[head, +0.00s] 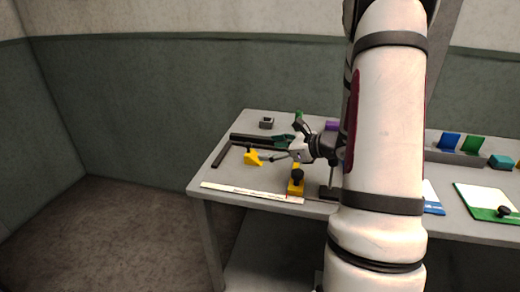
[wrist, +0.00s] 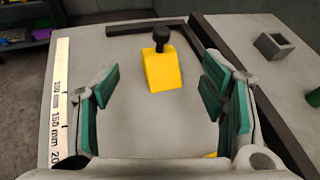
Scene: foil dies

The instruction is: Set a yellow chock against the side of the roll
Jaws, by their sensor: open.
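A yellow wedge-shaped chock (head: 252,157) lies on the left part of the table; in the wrist view this chock (wrist: 163,72) shows a black knob at its far end. A second yellow chock (head: 296,188) with a black knob stands near the front edge. My gripper (head: 279,150) is just right of the first chock. In the wrist view my gripper (wrist: 160,98) is open, its teal pads apart and empty, with the chock ahead between them. A yellow sliver (wrist: 210,155) shows by the right finger; I cannot tell what it is. I cannot make out the roll.
Dark bars (head: 222,154) form a corner at the table's left and back. A ruler strip (head: 250,193) lies along the front edge. A grey square holder (head: 267,122) stands at the back. My arm hides the table's middle. A green-edged white board (head: 486,199) lies right.

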